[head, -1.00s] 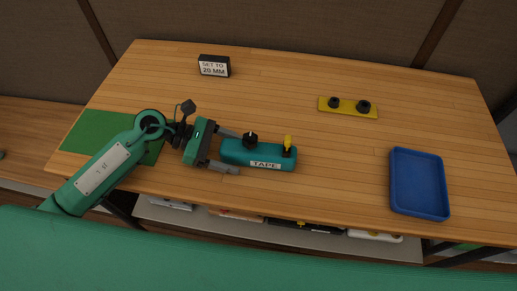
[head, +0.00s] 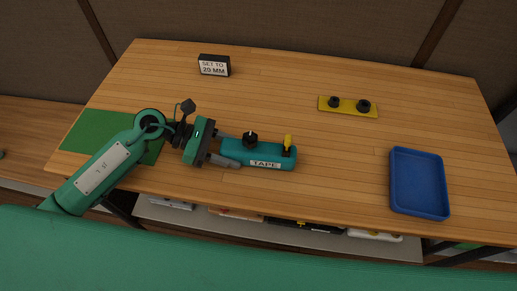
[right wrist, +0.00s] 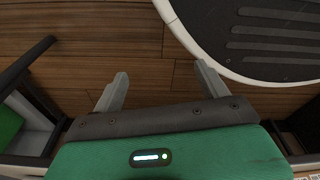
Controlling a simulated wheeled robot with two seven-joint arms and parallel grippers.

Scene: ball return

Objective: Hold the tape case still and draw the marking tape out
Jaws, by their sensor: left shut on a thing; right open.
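The teal tape case (head: 270,157) with a white TAPE label lies on the wooden table, left of the middle, in the head view. It has a black knob (head: 250,139) on top and a yellow tab (head: 287,143) at its right end. My left gripper (head: 230,150) comes in from the left and is shut on the left end of the case, one finger on each side. My right gripper (right wrist: 160,90) shows only in the right wrist view. It is open and empty, with bare floor between and beyond its fingers.
A black sign reading SET TO 20 MM (head: 214,66) stands at the back left. A yellow plate with two black knobs (head: 348,107) lies at the back right. A blue tray (head: 419,183) is at the right. A green mat (head: 95,132) lies under my left arm. The table's middle is clear.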

